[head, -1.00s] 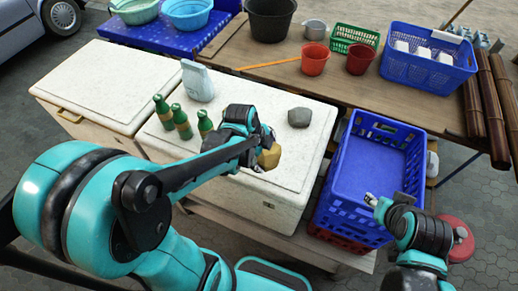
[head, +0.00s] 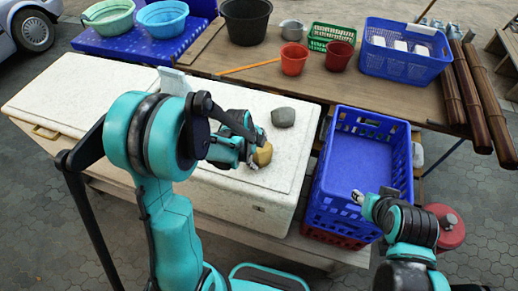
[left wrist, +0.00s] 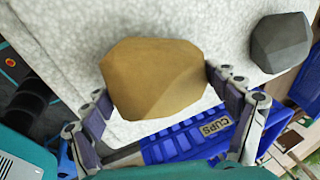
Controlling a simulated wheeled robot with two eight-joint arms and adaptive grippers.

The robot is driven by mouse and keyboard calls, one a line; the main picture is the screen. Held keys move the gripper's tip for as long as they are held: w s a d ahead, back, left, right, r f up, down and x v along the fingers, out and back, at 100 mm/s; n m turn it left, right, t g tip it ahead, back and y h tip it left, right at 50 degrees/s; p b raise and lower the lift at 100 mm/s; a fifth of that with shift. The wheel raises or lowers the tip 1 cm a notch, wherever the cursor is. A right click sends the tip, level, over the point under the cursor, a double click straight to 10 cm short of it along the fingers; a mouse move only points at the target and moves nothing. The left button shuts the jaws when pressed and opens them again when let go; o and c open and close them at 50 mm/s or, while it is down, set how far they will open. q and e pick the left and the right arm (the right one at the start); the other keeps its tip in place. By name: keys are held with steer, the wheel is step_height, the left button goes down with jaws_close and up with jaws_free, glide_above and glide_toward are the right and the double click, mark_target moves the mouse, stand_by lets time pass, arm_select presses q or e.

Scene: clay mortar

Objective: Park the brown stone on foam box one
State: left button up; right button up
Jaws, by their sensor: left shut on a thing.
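The brown stone (head: 263,155) is a tan, faceted lump. My left gripper (head: 256,148) is shut on it over the right-hand white foam box (head: 225,190), near its front right part. In the left wrist view the brown stone (left wrist: 152,78) sits between both fingers, with the speckled white lid behind it. I cannot tell whether it touches the lid. Another white foam box (head: 75,95) lies to the left, partly covered by my left arm. No number shows on either box. My right gripper (head: 362,198) is by the blue crate's front right; its finger opening is unclear.
A grey stone (head: 283,117) lies on the right foam box, just behind the brown stone. A deep blue crate (head: 318,215) stands right of the box. The wooden table (head: 350,92) behind holds buckets and baskets. A pale blue container (head: 173,80) is partly hidden by my arm.

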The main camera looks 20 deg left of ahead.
arm_select(q)
steer(key=shift+f, duration=0.1)
steer(key=o, duration=1.7)
